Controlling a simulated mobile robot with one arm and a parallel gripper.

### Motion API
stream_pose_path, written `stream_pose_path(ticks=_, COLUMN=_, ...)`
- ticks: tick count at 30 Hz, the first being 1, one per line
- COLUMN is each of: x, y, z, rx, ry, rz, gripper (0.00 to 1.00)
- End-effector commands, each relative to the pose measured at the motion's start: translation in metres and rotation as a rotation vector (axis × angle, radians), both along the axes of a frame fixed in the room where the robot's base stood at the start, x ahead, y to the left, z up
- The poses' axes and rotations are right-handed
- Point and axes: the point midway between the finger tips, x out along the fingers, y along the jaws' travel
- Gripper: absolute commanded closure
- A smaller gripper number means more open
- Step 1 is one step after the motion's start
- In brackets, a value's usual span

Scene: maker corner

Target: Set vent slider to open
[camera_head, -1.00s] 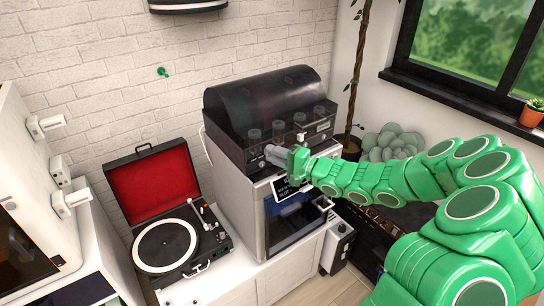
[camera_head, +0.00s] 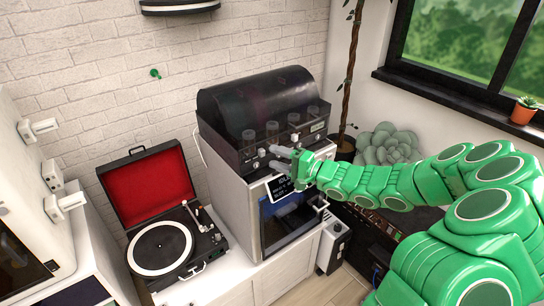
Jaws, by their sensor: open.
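A machine with a dark translucent hood (camera_head: 255,95) and a silver-grey body (camera_head: 225,185) stands on the white cabinet. A dark front strip below the hood carries small pale knobs, one at the left (camera_head: 262,153) and one further right (camera_head: 294,137). I cannot tell which of these, if any, is the vent slider, or its setting. My gripper (camera_head: 271,157) is open in front of this strip, its two grey fingers pointing left, close to the left knob. Nothing shows between the fingers. Whether they touch the strip cannot be told. My green hand hides part of the front.
A record player (camera_head: 162,247) with an open red lid stands to the left. A white cabinet with handles (camera_head: 30,190) is at the far left. A plant trunk (camera_head: 351,80) rises behind the machine.

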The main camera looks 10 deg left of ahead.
Motion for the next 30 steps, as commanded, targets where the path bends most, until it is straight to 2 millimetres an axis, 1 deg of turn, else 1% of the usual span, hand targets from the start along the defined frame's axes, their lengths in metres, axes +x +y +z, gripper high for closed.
stream_pose_path(ticks=1, x=-0.002, y=-0.007, z=0.0, rx=0.0, ry=0.001, rz=-0.002, gripper=0.49)
stream_pose_path(ticks=6, x=-0.01, y=-0.024, z=0.0, rx=0.0, ry=0.001, rz=-0.002, gripper=0.49)
stream_pose_path(ticks=13, x=-0.016, y=-0.041, z=0.0, rx=-0.001, ry=-0.001, rz=-0.002, gripper=0.49)
stream_pose_path(ticks=18, x=-0.018, y=-0.045, z=0.0, rx=-0.001, ry=0.0, rz=-0.001, gripper=0.49)
stream_pose_path(ticks=30, x=-0.018, y=-0.045, z=-0.001, rx=-0.002, ry=0.001, rz=-0.001, gripper=0.49)
